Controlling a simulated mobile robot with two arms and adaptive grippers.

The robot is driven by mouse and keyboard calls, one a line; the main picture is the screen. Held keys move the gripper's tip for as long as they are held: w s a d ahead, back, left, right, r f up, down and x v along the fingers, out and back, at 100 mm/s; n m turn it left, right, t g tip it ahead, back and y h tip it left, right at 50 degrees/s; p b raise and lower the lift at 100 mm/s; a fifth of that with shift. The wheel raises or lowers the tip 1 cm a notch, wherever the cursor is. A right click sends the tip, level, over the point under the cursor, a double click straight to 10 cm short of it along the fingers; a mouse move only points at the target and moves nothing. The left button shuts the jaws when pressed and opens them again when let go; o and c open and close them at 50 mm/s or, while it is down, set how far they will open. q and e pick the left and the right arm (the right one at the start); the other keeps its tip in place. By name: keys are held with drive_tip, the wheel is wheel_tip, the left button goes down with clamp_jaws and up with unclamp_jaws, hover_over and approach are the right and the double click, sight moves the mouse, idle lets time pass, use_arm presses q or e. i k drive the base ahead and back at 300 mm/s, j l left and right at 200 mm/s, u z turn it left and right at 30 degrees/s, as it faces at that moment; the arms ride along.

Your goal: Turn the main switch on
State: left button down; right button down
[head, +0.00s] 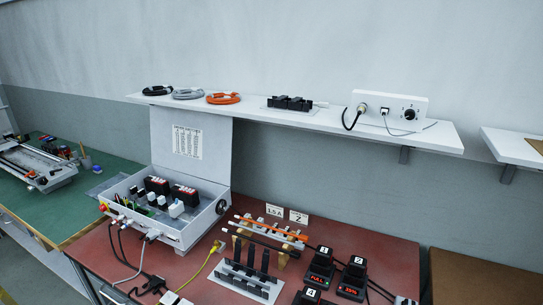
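An open grey control box (194,231) stands on the red-brown table, its lid (190,143) upright with a printed sheet inside. A small red knob with some yellow (103,207) sits at the box's left end. A round dark-centred fitting (221,207) is at its right end. A white panel (365,97) on the shelf carries a black rotary knob (409,114) and two plugged-in connectors. No label tells which of these is the main switch, and the positions of the knobs are too small to read. Neither of my grippers is in view.
A wall shelf (261,111) holds coiled cables and a black holder. Battery chargers (320,265) marked with numbers, black racks (245,280) and loose cables crowd the red-brown table (392,250). A green table (45,205) with a rail device stands at left.

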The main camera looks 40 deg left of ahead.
sight(103, 208)
drive_tip(key=u, duration=2.6)
drive_tip(key=i+j+z, duration=0.1)
drive_tip(key=z, duration=0.35)
drive_tip(key=i+j+z, duration=0.15)
drive_tip(key=z, duration=0.25)
drive_tip(key=i+j, duration=0.05)
